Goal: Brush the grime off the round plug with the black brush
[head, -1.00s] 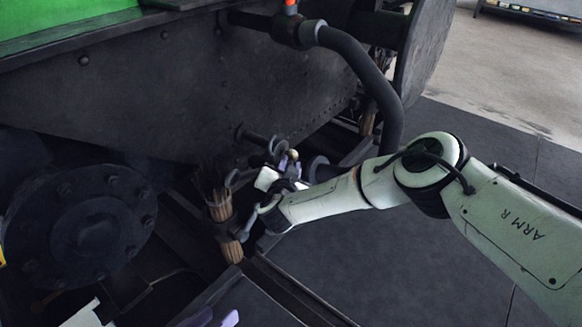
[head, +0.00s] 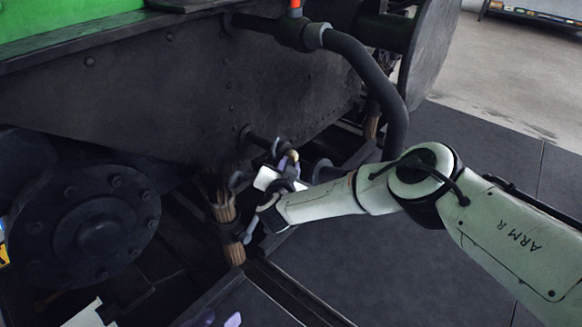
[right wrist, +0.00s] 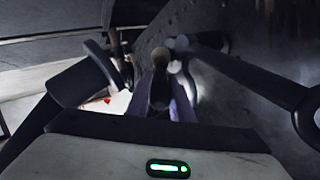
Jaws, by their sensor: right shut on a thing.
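My right gripper (head: 289,163) is shut on a dark tool with a tan rounded end, seemingly the black brush (right wrist: 158,88). In the right wrist view it stands between the purple fingers, its tan end up. The bristles cannot be made out. Beyond that end is a small round grey piece on the dark metal, probably the round plug (right wrist: 179,43); whether they touch cannot be told. In the head view a short stub (head: 252,136) sticks out of the dark plate left of this gripper. Grime cannot be made out.
A large bolted round flange (head: 84,226) is at the left. A wooden-looking bundle (head: 224,208) stands left of my right gripper. Dark floor (head: 350,262) is clear at lower right.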

